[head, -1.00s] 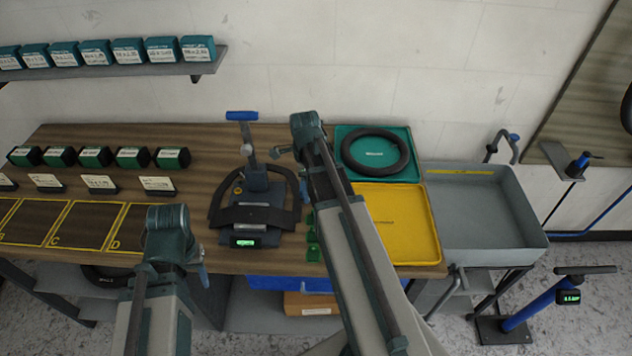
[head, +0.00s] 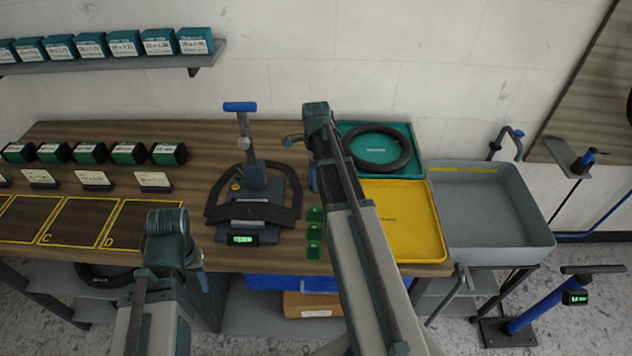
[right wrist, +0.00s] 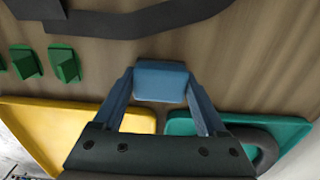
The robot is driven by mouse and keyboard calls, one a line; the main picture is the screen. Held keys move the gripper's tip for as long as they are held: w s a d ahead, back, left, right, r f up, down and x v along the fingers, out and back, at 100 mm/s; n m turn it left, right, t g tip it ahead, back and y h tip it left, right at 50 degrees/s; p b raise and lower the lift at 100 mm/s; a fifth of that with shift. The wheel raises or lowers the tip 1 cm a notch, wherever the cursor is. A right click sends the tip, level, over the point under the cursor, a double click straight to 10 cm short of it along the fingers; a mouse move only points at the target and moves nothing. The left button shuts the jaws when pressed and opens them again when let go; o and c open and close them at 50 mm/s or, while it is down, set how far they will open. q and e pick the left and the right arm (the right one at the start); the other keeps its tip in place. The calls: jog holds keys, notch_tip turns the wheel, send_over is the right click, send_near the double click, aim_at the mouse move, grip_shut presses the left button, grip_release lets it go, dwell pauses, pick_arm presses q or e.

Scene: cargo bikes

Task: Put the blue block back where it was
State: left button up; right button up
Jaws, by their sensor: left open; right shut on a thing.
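A blue block (right wrist: 160,80) sits between the fingertips of my right gripper (right wrist: 161,84) in the right wrist view. The gripper is shut on it, over the brown wooden bench; I cannot tell whether the block touches the bench. In the head view my right arm comes down beside the several green blocks (head: 314,232), and its gripper is largely hidden behind the arm. My left gripper (head: 200,272) is open and empty in front of the bench's front edge, low at the left.
A clamp fixture (head: 252,205) with a blue handle and a green-lit display stands left of my right arm. A teal tray (head: 345,131) with a black ring, a yellow tray (head: 415,225) and a grey bin (head: 490,205) lie to the right. Yellow-outlined bays (head: 80,222) are at left.

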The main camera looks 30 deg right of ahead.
jog(key=shift+f, duration=0.1)
jog(key=shift+f, duration=0.25)
jog(key=o, duration=1.4)
jog(key=shift+r, duration=0.1)
jog(key=shift+r, duration=0.15)
notch_tip(320, 180, up, 12)
jog(key=p, duration=1.2)
